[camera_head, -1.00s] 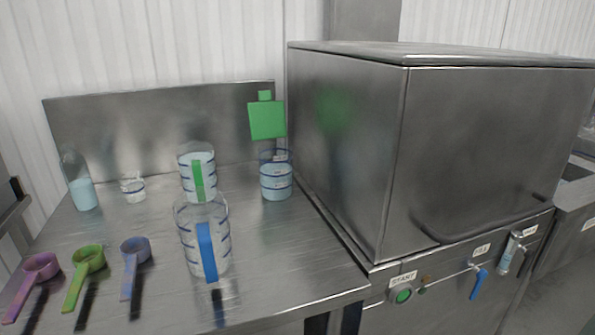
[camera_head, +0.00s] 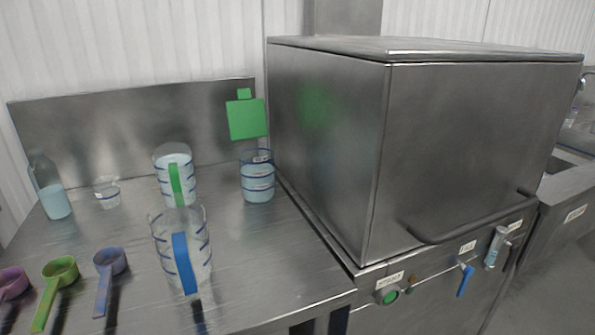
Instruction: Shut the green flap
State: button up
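The green flap (camera_head: 247,119) is a square green plate with a small tab on top. It stands upright above a clear measuring cup (camera_head: 257,184) with pale blue content, at the back right of the steel table. It looks raised off the cup's mouth; its hinge is too small to make out. A faint green reflection shows on the steel box beside it. My gripper is not in view.
The large steel box (camera_head: 320,150) stands right of the table (camera_head: 255,262). A blue-handled jug (camera_head: 180,250), a green-handled jug (camera_head: 175,178), a small cup (camera_head: 107,193), a bottle (camera_head: 50,188) and scoops (camera_head: 110,265) stand on the table. Its front right is clear.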

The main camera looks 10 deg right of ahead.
aim_at(247, 119)
jog(key=i+l+u, duration=0.1)
jog(key=u, duration=0.15)
jog(key=l+u, duration=0.3)
jog(key=i, duration=0.8)
